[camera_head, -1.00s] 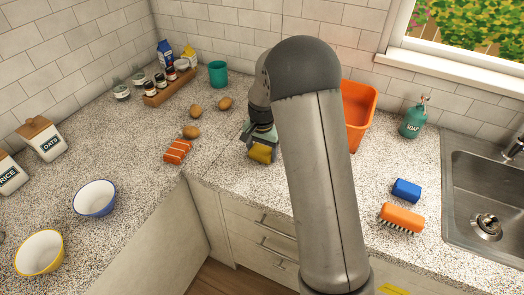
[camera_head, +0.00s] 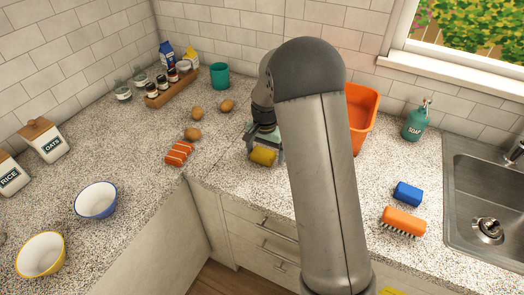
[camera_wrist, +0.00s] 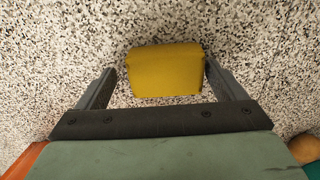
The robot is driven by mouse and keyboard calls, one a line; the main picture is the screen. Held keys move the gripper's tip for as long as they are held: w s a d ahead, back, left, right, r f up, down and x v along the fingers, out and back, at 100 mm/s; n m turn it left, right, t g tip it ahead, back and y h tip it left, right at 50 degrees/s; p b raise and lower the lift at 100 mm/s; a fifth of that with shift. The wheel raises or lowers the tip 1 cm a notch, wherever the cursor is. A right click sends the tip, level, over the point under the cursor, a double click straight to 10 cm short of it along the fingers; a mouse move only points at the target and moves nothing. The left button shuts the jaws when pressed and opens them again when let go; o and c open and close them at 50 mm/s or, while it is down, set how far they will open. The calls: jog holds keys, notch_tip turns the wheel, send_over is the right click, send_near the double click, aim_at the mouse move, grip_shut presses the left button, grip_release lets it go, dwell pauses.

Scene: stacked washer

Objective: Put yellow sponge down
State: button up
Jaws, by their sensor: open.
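The yellow sponge (camera_head: 263,157) lies on the speckled counter, left of my arm in the head view. In the wrist view the sponge (camera_wrist: 165,71) sits between the two fingers, with speckled counter showing around it. My gripper (camera_head: 265,153) is low over the counter at the sponge. In the wrist view my gripper (camera_wrist: 163,82) is open, with a finger on each side and a gap visible beside the sponge. Part of the gripper is hidden behind my arm in the head view.
A salmon piece (camera_head: 179,153) and several brown potato-like items (camera_head: 193,134) lie left of the gripper. An orange bin (camera_head: 362,115) stands right of my arm. A blue sponge (camera_head: 408,193) and orange brush (camera_head: 403,221) lie near the sink (camera_head: 480,180).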

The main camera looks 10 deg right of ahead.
aim_at(264, 152)
notch_tip(264, 152, up, 11)
jog(key=b, duration=0.1)
jog(key=s+n+t, duration=0.1)
jog(key=s+n, duration=0.7)
jog(key=s, duration=2.2)
jog(key=shift+s+a, duration=0.4)
jog(key=c, duration=0.4)
